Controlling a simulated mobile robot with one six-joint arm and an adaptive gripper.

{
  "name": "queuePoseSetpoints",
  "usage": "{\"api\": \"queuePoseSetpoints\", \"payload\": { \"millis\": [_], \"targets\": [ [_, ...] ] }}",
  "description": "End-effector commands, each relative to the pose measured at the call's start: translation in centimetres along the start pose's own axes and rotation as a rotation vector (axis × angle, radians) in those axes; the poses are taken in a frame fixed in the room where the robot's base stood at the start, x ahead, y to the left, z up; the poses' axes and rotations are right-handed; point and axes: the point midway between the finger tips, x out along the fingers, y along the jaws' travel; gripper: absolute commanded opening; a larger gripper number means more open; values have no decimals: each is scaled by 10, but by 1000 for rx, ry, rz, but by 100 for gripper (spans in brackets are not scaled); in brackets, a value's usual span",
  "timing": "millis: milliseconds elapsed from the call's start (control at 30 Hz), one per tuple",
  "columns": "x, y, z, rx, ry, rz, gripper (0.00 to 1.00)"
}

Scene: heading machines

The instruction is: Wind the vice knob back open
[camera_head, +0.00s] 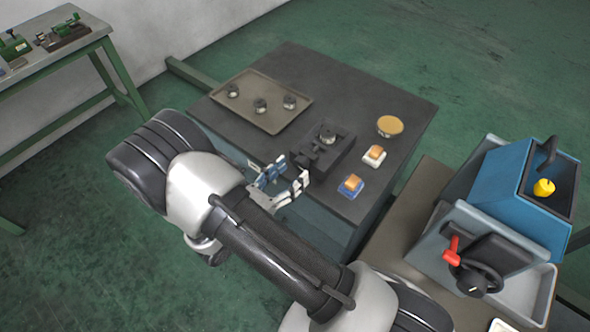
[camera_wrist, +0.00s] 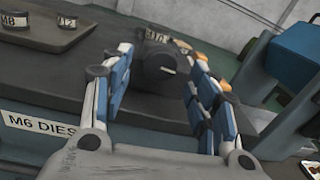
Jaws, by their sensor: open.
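The dark vice (camera_head: 335,158) stands on the dark bench, with a round die (camera_head: 327,134) seated on top. Its dark round knob (camera_wrist: 160,66) faces me in the wrist view, with a small pale mark on its face. My gripper (camera_head: 287,170) is at the near end of the vice, by the bench's front edge. In the wrist view my gripper (camera_wrist: 161,62) is open, with one blue-and-white finger on each side of the knob. A gap shows between the fingers and the knob; whether either finger touches it, I cannot tell.
A tray (camera_head: 245,84) with three dies lies behind left on the bench (camera_head: 390,95). Two buttons, orange on white (camera_head: 374,155) and orange on blue (camera_head: 351,186), and a tan round disc (camera_head: 390,125) lie right of the vice. A blue machine (camera_head: 510,195) stands farther right.

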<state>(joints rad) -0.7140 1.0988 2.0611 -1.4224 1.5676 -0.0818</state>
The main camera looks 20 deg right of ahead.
Motion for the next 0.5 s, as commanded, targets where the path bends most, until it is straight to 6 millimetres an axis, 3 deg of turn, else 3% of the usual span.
{"api": "queuePoseSetpoints", "payload": {
  "millis": [200,500],
  "targets": [
    [22,0,0,1,0,-1,54],
    [25,0,1,1,0,0,54]
  ]
}}
